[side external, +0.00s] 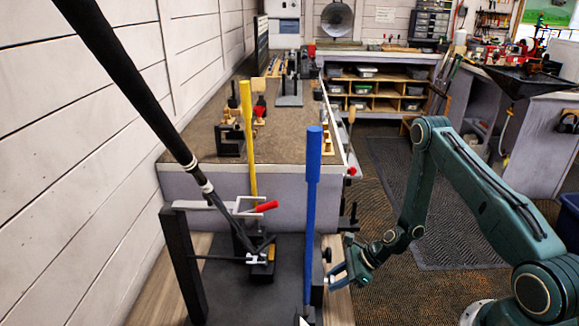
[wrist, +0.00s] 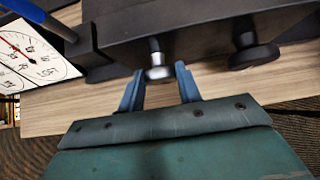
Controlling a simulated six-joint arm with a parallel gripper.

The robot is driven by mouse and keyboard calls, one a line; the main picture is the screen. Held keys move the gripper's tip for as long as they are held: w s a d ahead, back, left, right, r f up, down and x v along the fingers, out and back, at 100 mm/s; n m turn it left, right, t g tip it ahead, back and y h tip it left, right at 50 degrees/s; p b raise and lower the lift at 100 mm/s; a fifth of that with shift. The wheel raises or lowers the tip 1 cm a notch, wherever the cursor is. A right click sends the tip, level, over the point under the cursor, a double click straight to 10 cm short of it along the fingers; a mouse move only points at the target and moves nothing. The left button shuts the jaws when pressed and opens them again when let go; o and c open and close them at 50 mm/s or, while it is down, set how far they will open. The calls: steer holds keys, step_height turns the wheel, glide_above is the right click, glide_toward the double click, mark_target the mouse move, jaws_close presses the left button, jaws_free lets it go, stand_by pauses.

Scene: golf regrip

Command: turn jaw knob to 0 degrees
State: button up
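A silver knob (wrist: 158,70) on a short stem sticks out from the side of the dark vise body (wrist: 200,22) in the wrist view. A black knob (wrist: 254,54) sticks out to its right. I cannot tell which one is the jaw knob, and no angle mark shows on either. My gripper (wrist: 160,76) is open, with its two blue fingertips on either side of the silver knob and small gaps visible. In the side view my gripper (side external: 337,276) is at the right side of the dark bench fixture, low beside the blue upright lever (side external: 313,210).
A white dial (wrist: 32,55) with a red needle lies left in the wrist view. A yellow lever (side external: 248,145), a red-handled clamp (side external: 265,207) and a slanted club shaft (side external: 140,100) stand over the fixture. The floor to the right is open.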

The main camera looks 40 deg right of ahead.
steer(key=c, duration=0.4)
steer(key=shift+o, duration=0.2)
steer(key=shift+s+a+t+h, duration=0.1)
steer(key=shift+t+h, duration=0.2)
steer(key=shift+h, duration=0.1)
steer(key=shift+s+a+n+t+h, duration=0.1)
steer(key=shift+s+n+t+h, duration=0.05)
steer(key=shift+n+t+h, duration=0.6)
steer(key=shift+s+a+f+n+t+h, duration=0.15)
steer(key=shift+n+t+h, duration=0.4)
steer(key=shift+t, duration=0.3)
steer(key=shift+n+t, duration=0.4)
steer(key=shift+t, duration=0.1)
steer(key=o, duration=1)
steer(key=shift+c, duration=0.2)
